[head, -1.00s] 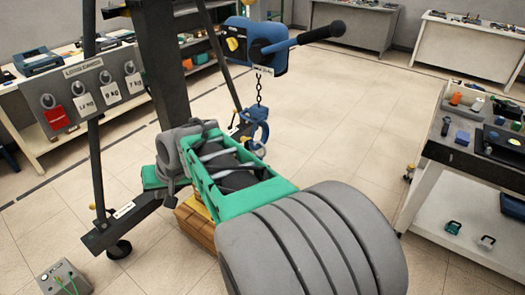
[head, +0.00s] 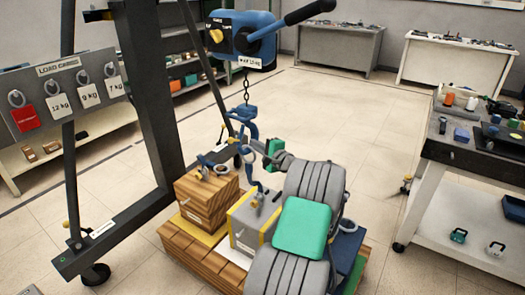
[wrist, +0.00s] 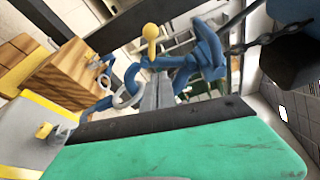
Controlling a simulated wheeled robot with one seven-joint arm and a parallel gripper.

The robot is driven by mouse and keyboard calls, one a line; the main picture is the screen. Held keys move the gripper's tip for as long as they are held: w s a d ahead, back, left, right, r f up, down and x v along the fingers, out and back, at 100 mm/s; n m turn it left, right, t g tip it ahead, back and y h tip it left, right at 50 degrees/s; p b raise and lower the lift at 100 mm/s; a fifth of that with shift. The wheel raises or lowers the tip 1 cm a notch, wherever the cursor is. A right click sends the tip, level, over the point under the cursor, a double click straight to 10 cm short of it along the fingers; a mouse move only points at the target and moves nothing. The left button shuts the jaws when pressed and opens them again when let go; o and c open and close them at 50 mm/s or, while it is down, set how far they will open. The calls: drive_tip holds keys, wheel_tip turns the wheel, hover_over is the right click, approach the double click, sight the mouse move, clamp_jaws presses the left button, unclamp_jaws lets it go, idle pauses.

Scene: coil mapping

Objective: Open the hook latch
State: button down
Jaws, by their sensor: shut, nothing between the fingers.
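The blue hook (head: 244,114) hangs on a chain (head: 245,88) below the blue hoist. In the wrist view, the hook's blue body (wrist: 205,52) is at upper right and the chain runs off to the right. A yellow ball knob (wrist: 150,33) on a short stem stands beside the blue parts; I cannot tell whether the latch is shut. A steel ring (wrist: 131,87) shows beside a lower blue link (wrist: 128,72). My gripper (wrist: 158,90) is shut and empty, its fingers pointing at the hook parts just below the knob. Contact cannot be told.
A wooden crate (head: 205,205) and a grey, yellow-edged box (head: 247,225) stand on a wooden pallet (head: 185,247) below the hook. The hoist (head: 240,35) is above and its dark post is at left. Tool tables stand at right and behind; open floor lies between.

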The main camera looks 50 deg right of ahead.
drive_tip(key=w+a, duration=0.2)
drive_tip(key=w, duration=0.1)
drive_tip(key=w+a, duration=0.1)
drive_tip(key=shift+w+r, duration=0.15)
drive_tip(key=shift+r, duration=0.15)
